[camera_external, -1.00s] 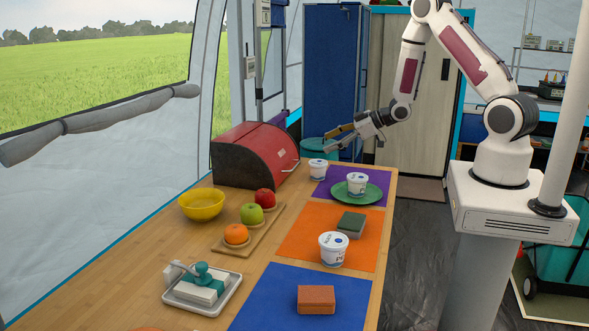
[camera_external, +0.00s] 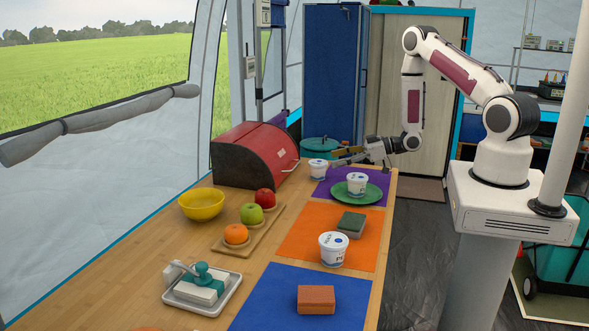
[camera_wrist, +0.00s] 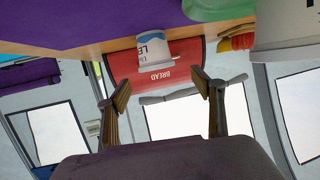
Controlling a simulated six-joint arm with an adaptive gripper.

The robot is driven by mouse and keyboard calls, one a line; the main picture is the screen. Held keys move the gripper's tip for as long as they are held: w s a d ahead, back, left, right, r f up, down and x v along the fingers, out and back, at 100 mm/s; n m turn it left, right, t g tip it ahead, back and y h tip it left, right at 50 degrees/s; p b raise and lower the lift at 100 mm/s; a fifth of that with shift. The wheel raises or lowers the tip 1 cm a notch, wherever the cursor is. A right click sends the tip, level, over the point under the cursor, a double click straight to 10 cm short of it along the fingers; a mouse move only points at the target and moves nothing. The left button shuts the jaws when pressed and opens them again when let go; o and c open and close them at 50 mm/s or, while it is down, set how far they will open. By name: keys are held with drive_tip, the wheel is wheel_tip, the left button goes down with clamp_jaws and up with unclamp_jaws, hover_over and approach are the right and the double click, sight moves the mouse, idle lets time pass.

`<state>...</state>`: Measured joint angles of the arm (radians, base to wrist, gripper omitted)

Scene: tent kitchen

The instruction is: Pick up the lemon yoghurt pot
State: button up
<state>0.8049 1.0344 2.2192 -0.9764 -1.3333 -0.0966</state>
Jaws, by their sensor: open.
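A white yoghurt pot (camera_external: 318,170) stands upright at the far end of the counter, by the purple mat's left edge. In the wrist view, this pot (camera_wrist: 152,54) appears upside down, with "LE" visible in its lettering, which fits lemon. My gripper (camera_external: 338,158) is low beside this pot, to its right, with the fingers pointing left towards it. In the wrist view my gripper's fingers (camera_wrist: 163,88) are apart with nothing between them, and the pot lies ahead of them. I cannot tell the exact gap.
A second pot (camera_external: 357,185) stands on a green plate (camera_external: 372,197) close in front of my gripper. A third pot (camera_external: 333,252) stands on the orange mat (camera_external: 298,245). A red bread bin (camera_external: 256,152) is left of the far pot; a teal pot (camera_external: 318,145) is behind it.

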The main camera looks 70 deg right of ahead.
sight(325, 162)
drive_tip(key=shift+x, duration=1.3)
drive_tip(key=shift+w+f, duration=0.1)
drive_tip(key=shift+d+f+x, duration=0.15)
drive_tip(key=shift+x, duration=1.1)
drive_tip(key=shift+d+f+x, duration=0.1)
drive_tip(key=shift+d+x, duration=0.05)
drive_tip(key=shift+x, duration=1.05)
drive_tip(key=c, duration=1.2)
